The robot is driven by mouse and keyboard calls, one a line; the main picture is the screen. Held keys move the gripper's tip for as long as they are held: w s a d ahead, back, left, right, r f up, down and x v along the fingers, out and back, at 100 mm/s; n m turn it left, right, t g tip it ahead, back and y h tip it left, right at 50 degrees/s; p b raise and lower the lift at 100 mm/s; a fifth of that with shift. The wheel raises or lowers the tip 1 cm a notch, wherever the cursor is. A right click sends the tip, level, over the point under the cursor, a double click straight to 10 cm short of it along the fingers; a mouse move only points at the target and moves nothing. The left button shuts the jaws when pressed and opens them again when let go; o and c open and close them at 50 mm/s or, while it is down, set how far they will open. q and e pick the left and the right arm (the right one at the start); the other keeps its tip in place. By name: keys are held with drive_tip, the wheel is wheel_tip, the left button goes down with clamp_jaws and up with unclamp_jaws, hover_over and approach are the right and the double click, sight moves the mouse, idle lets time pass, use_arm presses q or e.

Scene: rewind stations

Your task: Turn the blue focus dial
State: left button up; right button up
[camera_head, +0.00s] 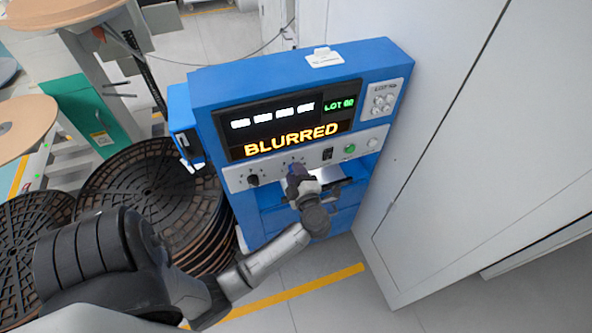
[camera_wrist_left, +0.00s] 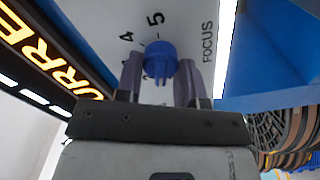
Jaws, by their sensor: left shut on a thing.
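The blue focus dial (camera_wrist_left: 160,60) sits on the white panel under the word FOCUS, with the numbers 4 and 5 beside it. My left gripper (camera_wrist_left: 160,80) has a finger on each side of the dial and is shut on it. In the head view my left gripper (camera_head: 300,180) reaches the front panel of the blue station (camera_head: 230,90) and hides the dial. My right gripper does not show.
A black knob (camera_head: 252,180) is left of my gripper on the same panel, and a green button (camera_head: 349,148) is to its right. Stacked black reels (camera_head: 150,190) stand left of the station. A white cabinet (camera_head: 450,150) stands close on the right.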

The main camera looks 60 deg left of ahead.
use_arm(q)
drive_tip(key=n, duration=0.5)
drive_tip(key=shift+f, duration=0.15)
drive_tip(key=shift+n, duration=0.3)
idle(0.4)
drive_tip(key=o, duration=0.7)
drive_tip(key=shift+o, duration=1.1)
